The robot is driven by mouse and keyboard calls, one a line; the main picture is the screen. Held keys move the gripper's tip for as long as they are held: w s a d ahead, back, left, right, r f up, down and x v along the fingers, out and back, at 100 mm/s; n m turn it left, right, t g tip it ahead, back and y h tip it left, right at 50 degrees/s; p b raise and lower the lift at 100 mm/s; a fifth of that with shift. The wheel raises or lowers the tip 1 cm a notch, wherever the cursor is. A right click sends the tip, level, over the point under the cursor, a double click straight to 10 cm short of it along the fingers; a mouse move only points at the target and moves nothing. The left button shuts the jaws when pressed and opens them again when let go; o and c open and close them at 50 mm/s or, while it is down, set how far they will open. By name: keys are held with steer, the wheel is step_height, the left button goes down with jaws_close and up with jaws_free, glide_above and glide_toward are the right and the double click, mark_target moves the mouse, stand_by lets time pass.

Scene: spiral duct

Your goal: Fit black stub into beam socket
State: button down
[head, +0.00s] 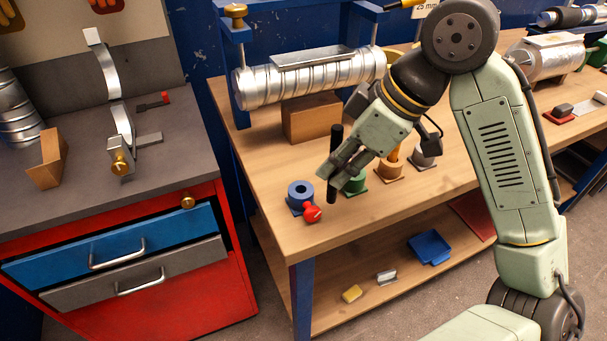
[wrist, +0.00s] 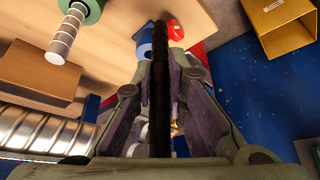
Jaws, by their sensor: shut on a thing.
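My gripper (head: 343,172) is shut on the black stub (head: 335,145), a long dark rod held nearly upright above the front of the workbench. The stub sticks out above and below the fingers. In the wrist view the stub (wrist: 161,70) runs up the middle between the two fingers (wrist: 160,85). A blue beam (head: 290,10) crosses above the silver spiral duct (head: 300,80) at the back of the bench. I cannot make out a socket opening on the beam. The stub is well apart from the beam.
A blue ring holder (head: 299,190) and a red piece (head: 313,213) lie near the bench's front left. Green (head: 356,184), orange (head: 390,167) and grey (head: 424,156) holders stand to the right. A brown block (head: 310,118) sits under the duct.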

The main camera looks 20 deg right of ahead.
mark_target(337, 131)
steer(key=w+a+f+b, duration=0.2)
steer(key=w+f, duration=0.1)
steer(key=w+a+f+b, duration=0.1)
steer(key=w+b, duration=0.1)
steer(key=shift+w+a+f, duration=0.1)
steer(key=shift+a+f, duration=0.1)
steer(key=shift+a, duration=0.05)
steer(key=shift+r, duration=0.2)
steer(key=shift+f, duration=0.15)
steer(key=c, duration=1.6)
jaws_free()
steer(key=v, duration=1.2)
steer(key=shift+b, duration=0.45)
